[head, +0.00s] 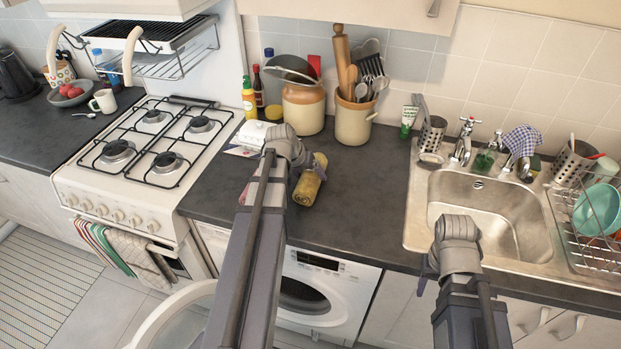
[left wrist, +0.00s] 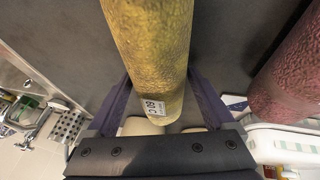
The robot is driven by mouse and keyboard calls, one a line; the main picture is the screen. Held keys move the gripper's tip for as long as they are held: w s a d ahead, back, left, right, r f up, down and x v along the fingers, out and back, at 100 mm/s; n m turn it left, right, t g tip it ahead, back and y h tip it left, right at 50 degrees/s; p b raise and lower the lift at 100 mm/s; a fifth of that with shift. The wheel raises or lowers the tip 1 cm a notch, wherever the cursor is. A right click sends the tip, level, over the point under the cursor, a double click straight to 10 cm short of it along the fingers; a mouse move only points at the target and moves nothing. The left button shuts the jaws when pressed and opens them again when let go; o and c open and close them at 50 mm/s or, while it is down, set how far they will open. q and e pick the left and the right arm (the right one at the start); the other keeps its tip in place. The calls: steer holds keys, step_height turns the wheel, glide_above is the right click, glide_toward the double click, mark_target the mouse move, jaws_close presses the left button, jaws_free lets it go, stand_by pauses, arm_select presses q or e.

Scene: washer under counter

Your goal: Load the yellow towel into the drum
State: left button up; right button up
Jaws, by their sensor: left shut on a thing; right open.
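The yellow towel (head: 309,180) is a rolled cylinder on the dark counter, left of the sink. In the left wrist view the yellow towel (left wrist: 150,50) has a white label and lies between the fingers of my left gripper (left wrist: 158,85), which is shut on it. Whether it is lifted cannot be told. In the head view my left wrist hides most of these fingers. My right gripper (head: 432,268) is open and empty, in front of the sink, its fingers mostly hidden. The white washer (head: 335,285) is under the counter, its dark drum opening (head: 300,297) partly behind my left arm.
The round washer door (head: 165,318) stands open at the lower left. A dark red roll (left wrist: 285,85) lies beside the yellow towel in the left wrist view. Jars with utensils (head: 353,122) stand behind. The sink (head: 490,215) is right, the stove (head: 150,150) left.

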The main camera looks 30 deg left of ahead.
arm_select(q)
steer(key=c, duration=0.6)
